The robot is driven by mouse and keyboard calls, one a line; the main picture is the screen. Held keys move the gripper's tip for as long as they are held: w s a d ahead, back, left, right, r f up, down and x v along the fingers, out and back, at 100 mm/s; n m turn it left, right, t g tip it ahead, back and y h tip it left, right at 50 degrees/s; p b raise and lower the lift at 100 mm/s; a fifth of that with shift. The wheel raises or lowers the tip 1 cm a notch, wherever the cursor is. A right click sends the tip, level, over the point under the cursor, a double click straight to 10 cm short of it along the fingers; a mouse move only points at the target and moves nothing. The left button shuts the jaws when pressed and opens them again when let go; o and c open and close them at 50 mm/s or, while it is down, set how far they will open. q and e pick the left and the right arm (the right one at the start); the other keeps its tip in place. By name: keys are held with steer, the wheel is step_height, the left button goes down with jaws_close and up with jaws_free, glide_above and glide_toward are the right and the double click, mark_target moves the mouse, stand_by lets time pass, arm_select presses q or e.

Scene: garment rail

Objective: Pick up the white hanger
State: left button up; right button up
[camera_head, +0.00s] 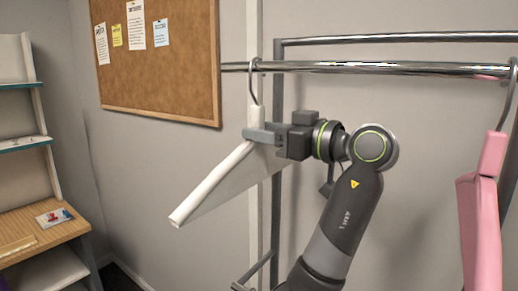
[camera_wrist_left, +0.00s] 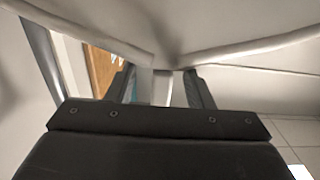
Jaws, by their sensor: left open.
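The white hanger (camera_head: 212,183) hangs by its metal hook (camera_head: 253,84) from the chrome rail in the head view, its arm sloping down to the left. My left gripper (camera_head: 262,134) is at the hanger's neck, just below the hook. In the left wrist view the white hanger (camera_wrist_left: 240,45) spreads across the top. Its neck shows between the two open fingers of my left gripper (camera_wrist_left: 162,88). Whether either finger touches the neck is unclear. Part of the hanger is hidden behind the gripper in the head view. My right gripper is not in view.
The chrome rail (camera_head: 400,68) runs across the upper right. A pink hanger (camera_head: 480,215) hangs from it at the right. A corkboard (camera_head: 175,85) is on the wall behind. A shelf unit (camera_head: 40,235) stands at the left, with free room between it and the white hanger.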

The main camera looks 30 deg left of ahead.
arm_select(q)
steer(key=a+p, duration=0.1)
steer(key=a, duration=0.2)
steer(key=shift+w+a, duration=0.1)
steer(key=shift+a, duration=0.3)
steer(key=shift+d, duration=0.1)
steer(key=shift+c, duration=0.7)
steer(key=c, duration=0.7)
jaws_close()
steer(key=shift+f, duration=0.1)
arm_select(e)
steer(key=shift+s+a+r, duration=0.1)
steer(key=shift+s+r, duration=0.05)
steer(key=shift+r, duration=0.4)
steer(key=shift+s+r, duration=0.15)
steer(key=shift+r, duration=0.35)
